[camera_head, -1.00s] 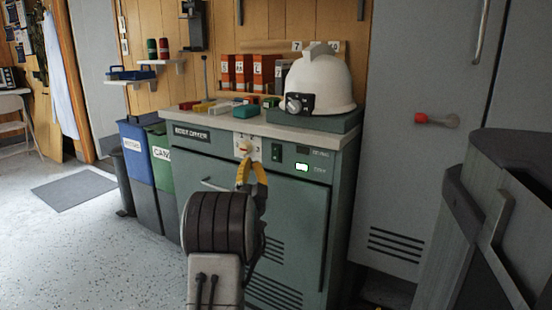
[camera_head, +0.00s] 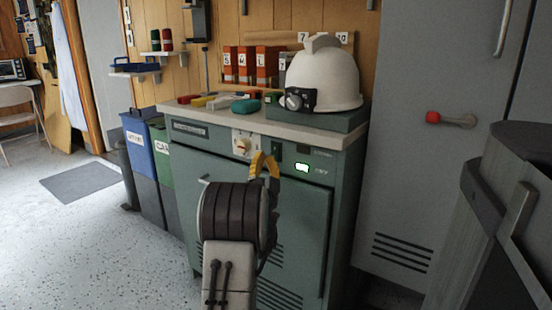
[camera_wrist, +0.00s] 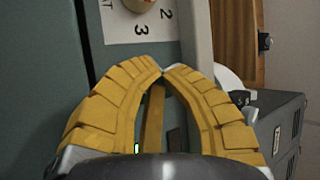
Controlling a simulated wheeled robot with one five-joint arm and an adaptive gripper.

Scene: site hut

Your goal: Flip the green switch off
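The green boot dryer cabinet (camera_head: 300,225) has a control strip under its worktop. On the strip are a round knob (camera_head: 242,146) on a white number plate, a small dark switch (camera_head: 277,149) and a brightly lit green-white piece (camera_head: 302,168). I cannot tell whether the lit piece is a switch or a lamp. My gripper (camera_head: 264,157) is in front of the strip, between knob and lit piece, partly covering the area below the dark switch. In the wrist view, its yellow fingers (camera_wrist: 162,72) meet at the tips, with nothing between them. A green glow (camera_wrist: 137,148) shows behind them.
Blue and green bins stand left. A grey locker (camera_head: 410,190) and a dark bulky object (camera_head: 510,180) are right.

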